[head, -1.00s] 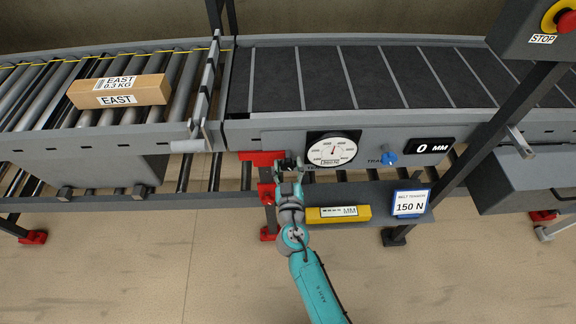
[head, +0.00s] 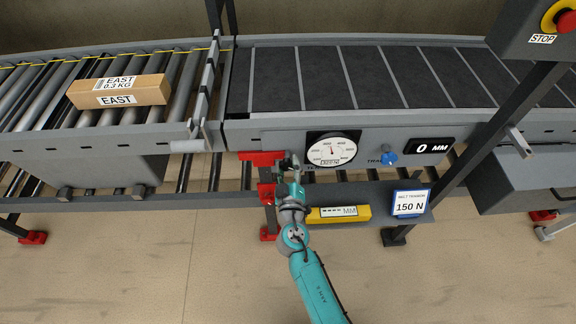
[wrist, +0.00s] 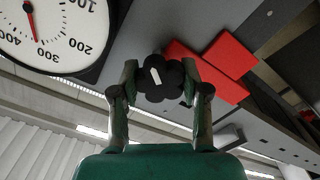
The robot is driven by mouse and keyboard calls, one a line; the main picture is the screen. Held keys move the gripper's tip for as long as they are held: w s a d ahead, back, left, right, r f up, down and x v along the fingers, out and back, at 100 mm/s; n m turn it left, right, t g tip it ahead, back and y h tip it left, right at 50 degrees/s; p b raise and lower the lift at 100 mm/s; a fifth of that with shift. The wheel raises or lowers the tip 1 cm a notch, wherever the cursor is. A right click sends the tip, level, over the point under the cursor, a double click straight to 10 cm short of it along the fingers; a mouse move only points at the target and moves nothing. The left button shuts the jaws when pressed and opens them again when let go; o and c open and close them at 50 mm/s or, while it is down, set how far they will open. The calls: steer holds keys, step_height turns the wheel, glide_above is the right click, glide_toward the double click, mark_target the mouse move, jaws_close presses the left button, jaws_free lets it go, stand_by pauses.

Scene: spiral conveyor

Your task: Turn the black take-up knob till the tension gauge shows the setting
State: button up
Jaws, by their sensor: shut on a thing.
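The black take-up knob (wrist: 160,78), lobed with a white mark, sits between the two fingers of my gripper (wrist: 160,88) in the wrist view. My gripper is shut on it, one finger on each side. In the head view my gripper (head: 288,163) is at the conveyor's front panel, just left of the tension gauge, and largely hides the knob. The round white tension gauge (head: 332,150) also shows in the wrist view (wrist: 60,25), partly cut off. Its red needle points near 300, slightly to the 400 side. The setting card (head: 410,203) reads belt tension 150 N.
A blue knob (head: 389,158) and a display (head: 430,146) reading 0 MM are right of the gauge. A yellow labelled bar (head: 340,213) lies on the lower shelf. Red brackets (head: 262,158) are beside my gripper. A carton (head: 120,92) rests on the rollers.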

steer(key=n, duration=1.1)
steer(key=shift+n, duration=2.1)
steer(key=o, duration=1.1)
steer(key=shift+o, duration=0.2)
steer(key=shift+s, duration=0.15)
steer(key=s+d, duration=0.1)
steer(key=s, duration=1)
steer(key=shift+s+d, duration=0.15)
steer(key=shift+s, duration=0.2)
